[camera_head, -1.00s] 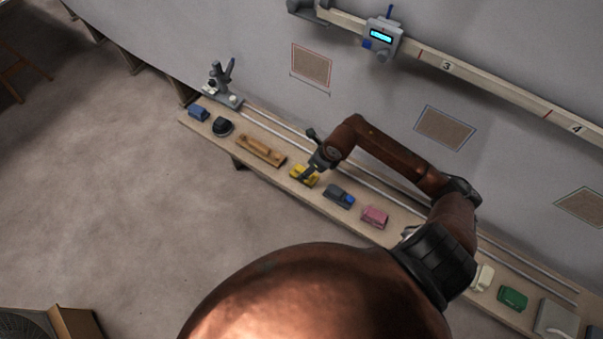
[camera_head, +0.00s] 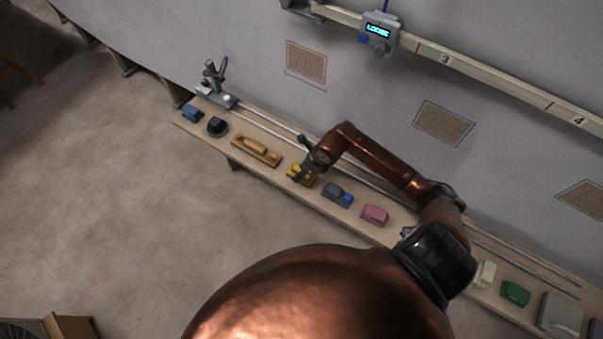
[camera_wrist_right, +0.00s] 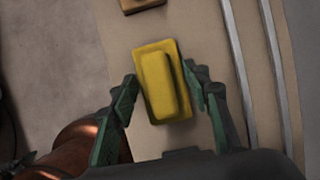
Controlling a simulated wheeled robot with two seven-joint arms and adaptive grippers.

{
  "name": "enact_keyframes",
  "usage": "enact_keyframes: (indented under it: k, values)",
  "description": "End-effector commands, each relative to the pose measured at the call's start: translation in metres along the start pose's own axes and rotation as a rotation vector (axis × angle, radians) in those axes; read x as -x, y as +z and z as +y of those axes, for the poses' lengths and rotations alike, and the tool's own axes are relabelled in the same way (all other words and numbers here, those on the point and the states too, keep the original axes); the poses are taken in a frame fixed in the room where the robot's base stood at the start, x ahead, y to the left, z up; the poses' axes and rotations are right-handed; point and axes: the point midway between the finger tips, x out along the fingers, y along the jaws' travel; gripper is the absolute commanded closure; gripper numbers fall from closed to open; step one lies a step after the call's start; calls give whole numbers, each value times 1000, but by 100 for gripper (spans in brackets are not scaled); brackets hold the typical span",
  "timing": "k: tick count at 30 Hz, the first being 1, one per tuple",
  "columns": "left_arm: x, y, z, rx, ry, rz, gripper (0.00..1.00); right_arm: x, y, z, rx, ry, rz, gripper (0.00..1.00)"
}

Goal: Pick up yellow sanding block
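The yellow sanding block (camera_head: 293,171) lies on the long wooden shelf, between a wooden-handled float and a grey-blue block. In the right wrist view the yellow block (camera_wrist_right: 162,85) shows whole, a flat base with a raised grip on top. My right gripper (camera_head: 303,175) is over it and hides part of it in the head view. In the right wrist view my right gripper (camera_wrist_right: 160,83) is open, with one green-padded finger on each side of the block's base. The fingertips are close to its edges; I cannot tell if they touch. My left gripper is not in view.
On the shelf (camera_wrist_right: 112,40) stand the wooden float (camera_head: 256,151), the grey-blue block (camera_head: 336,194) and a pink block (camera_head: 375,214). Further right are a cream block (camera_head: 485,273) and a green block (camera_head: 515,293). Two metal rails run along the wall side. The floor (camera_head: 110,210) is open.

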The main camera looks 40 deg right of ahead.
Motion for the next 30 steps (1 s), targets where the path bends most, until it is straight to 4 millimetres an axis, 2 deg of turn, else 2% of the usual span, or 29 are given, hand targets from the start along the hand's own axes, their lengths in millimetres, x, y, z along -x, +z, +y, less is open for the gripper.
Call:
enact_keyframes:
  k: [2,11,22,26,29,30]
  values:
    - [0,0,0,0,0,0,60,0,0,0,0,0,0,63]
    - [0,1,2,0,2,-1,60,0,0,0,0,0,0,84]
    - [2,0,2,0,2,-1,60,6,3,-1,2,-2,-1,84]
    - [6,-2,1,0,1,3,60,19,8,-1,2,-2,-3,84]
    - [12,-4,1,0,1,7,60,35,14,-1,4,-4,-2,84]
    - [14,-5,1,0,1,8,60,43,9,2,3,-3,-1,84]
